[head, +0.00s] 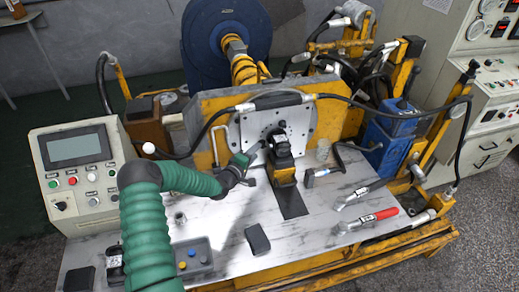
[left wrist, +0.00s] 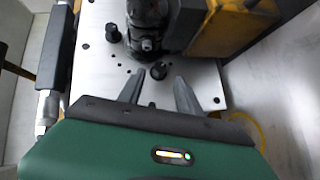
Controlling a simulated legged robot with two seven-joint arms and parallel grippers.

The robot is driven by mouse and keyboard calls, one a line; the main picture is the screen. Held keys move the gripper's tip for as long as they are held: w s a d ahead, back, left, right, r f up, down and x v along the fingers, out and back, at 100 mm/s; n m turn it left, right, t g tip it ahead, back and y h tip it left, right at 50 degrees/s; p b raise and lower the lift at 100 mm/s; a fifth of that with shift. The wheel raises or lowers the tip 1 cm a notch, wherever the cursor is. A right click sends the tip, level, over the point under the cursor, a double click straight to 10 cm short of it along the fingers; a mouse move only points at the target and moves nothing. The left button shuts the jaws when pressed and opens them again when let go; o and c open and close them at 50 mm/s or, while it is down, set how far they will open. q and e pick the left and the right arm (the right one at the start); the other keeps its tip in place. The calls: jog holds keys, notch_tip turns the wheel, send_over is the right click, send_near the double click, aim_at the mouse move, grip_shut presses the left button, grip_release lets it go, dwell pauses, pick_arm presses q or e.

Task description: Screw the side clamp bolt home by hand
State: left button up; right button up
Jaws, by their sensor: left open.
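My left gripper (head: 252,154) comes in from the left in the head view, in front of the upright metal mounting plate (head: 302,124). Its two fingers (left wrist: 160,80) are apart in the left wrist view. A small black bolt head (left wrist: 158,70) shows between the fingertips; I cannot tell whether they touch it. The dark hydraulic motor (head: 279,152) sits at the plate on a yellow support (head: 284,176). The motor also shows just beyond the fingers in the left wrist view (left wrist: 147,30). Another black bolt (left wrist: 112,32) is on the plate. My right gripper is out of view.
On the bench (head: 315,245) lie a red-handled wrench (head: 368,219), another wrench (head: 357,195) and a dark block (head: 257,239). A button box (head: 193,256) and a control panel (head: 78,170) stand at left.

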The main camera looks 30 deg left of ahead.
pick_arm(q)
jog(key=x, duration=0.4)
jog(key=shift+w+a+f, duration=0.15)
jog(key=shift+c, duration=0.7)
grip_shut()
